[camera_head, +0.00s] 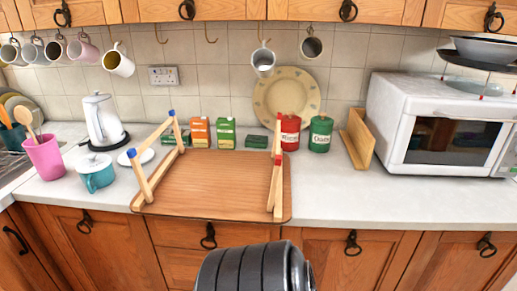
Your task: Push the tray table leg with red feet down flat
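The tray table (215,190) lies upside down on the counter, its brown wooden board flat near the front edge. The leg with red feet (274,184) stands raised at the board's right end, with its red tips up. The leg with blue feet (143,180) is also raised, at the left end, and leans outward to the left. Neither of my grippers is in view.
Red (290,133) and green (320,134) canisters stand close behind the red-footed leg. Small boxes (199,132) stand behind the board. A white microwave (430,125) is at right, a kettle (103,121) and teal pot (96,174) at left. The counter (350,198) right of the board is clear.

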